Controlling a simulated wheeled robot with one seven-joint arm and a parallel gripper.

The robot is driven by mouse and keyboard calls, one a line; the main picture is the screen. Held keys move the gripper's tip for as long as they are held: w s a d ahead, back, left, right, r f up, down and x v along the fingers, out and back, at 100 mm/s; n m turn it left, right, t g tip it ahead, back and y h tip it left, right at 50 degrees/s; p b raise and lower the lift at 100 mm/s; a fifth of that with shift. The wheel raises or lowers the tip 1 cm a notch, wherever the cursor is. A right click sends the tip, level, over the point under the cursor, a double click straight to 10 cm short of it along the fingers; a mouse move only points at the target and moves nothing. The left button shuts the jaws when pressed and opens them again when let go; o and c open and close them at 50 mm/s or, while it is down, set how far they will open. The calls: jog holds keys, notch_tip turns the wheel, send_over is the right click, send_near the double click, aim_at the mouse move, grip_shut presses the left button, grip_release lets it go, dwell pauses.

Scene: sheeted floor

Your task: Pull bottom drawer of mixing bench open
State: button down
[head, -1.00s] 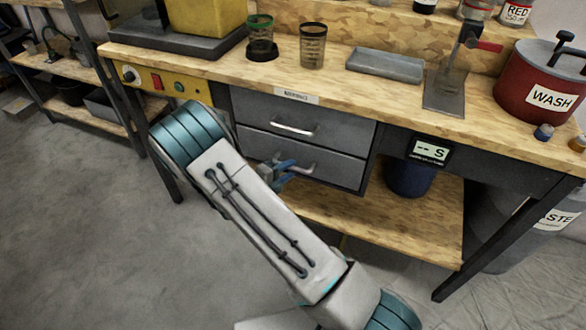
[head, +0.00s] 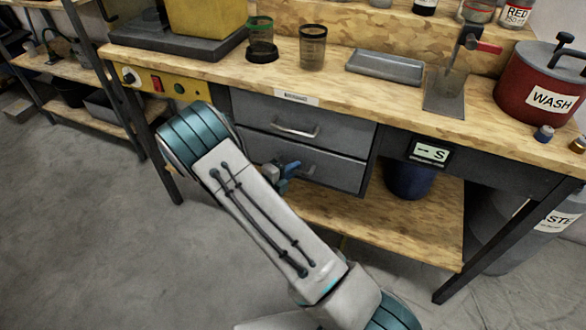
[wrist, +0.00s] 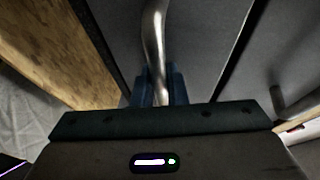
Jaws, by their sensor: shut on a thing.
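The mixing bench (head: 225,82) has two grey drawers under its wooden top. The bottom drawer (head: 345,174) looks closed, its front about level with the top drawer (head: 350,132). My gripper (head: 287,172) is at the bottom drawer's front, partly hidden behind my arm. In the wrist view its blue fingers (wrist: 161,86) are shut around the metal bar of the bottom handle (wrist: 154,35). The bar runs between them, and the dark gripper body hides its near end. The bottom drawer's front also fills the middle of the wrist view (wrist: 205,45).
The top drawer's handle (head: 296,132) is just above. A wooden lower shelf (head: 395,228) lies below the drawers, with a blue bin (head: 408,180) to the right. Bench legs stand at both sides. The grey floor (head: 90,230) in front left is clear.

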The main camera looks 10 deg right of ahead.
jog(key=s+a+p, duration=0.3)
jog(key=s+a, duration=0.6)
jog(key=s, duration=0.3)
jog(key=s+a+p, duration=0.3)
jog(key=s+a, duration=0.5)
jog(key=s, duration=0.4)
jog(key=shift+s+a, duration=0.25)
jog(key=shift+a, duration=0.15)
jog(key=c, duration=1.5)
grip_release()
jog(key=shift+o, duration=0.2)
jog(key=v, duration=1.3)
jog(key=shift+s+a, duration=0.25)
jog(key=shift+a, duration=0.1)
jog(key=shift+r, duration=0.1)
